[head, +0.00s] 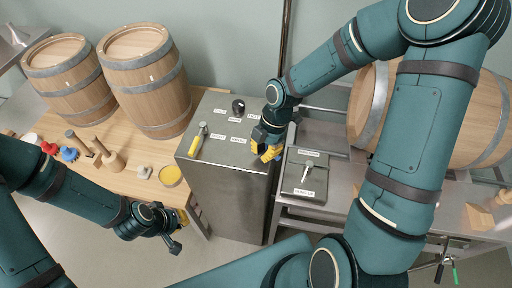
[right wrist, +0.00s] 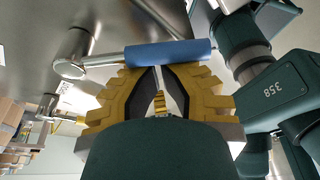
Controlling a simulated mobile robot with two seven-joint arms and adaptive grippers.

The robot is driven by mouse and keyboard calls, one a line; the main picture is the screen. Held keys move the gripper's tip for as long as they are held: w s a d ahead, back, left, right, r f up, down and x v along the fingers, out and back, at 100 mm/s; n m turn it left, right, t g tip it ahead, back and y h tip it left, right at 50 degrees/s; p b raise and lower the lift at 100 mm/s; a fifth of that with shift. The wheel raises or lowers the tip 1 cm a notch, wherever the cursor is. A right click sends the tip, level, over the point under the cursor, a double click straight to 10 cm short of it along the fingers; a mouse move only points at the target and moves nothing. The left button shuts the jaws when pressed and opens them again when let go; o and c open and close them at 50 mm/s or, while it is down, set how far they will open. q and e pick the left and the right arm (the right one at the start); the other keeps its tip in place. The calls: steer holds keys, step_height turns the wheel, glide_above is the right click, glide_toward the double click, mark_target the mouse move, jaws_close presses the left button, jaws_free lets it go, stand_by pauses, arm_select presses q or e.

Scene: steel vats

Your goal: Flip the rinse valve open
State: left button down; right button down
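A blue handle (right wrist: 168,52) on a steel stem lies across the tips of my right gripper (right wrist: 158,72) in the right wrist view. The fingers look shut, tips together, with the handle outside them; I cannot tell whether they touch it. In the head view my right gripper (head: 266,148) is at the right end of the steel cabinet's top (head: 225,125) and hides the blue handle. A yellow-handled lever (head: 196,143) stands at the cabinet's left end. The labels are too small to read, so I cannot tell which one names the rinse valve. My left gripper (head: 176,226) hangs past the wooden table's front corner.
A black knob (head: 238,106) is at the cabinet's back. A grey box with a switch lever (head: 305,176) stands right of the cabinet. Barrels (head: 148,78) and small tools (head: 112,160) are on the wooden table (head: 135,183) at left. Another barrel (head: 480,125) lies at right.

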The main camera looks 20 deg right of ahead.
steer(key=d+n+p, duration=0.2)
steer(key=shift+w+r+n+g, duration=0.1)
steer(key=shift+r+n+g, duration=0.05)
steer(key=shift+n+g, duration=0.25)
steer(key=d+n+p, duration=0.1)
steer(key=w+d+n+h+p, duration=0.1)
steer(key=n+p, duration=0.1)
steer(key=shift+w+d+g, duration=0.1)
steer(key=shift+d+g, duration=0.2)
steer(key=shift+g, duration=0.1)
steer(key=shift+w+d+f, duration=0.1)
steer(key=shift+f, duration=0.1)
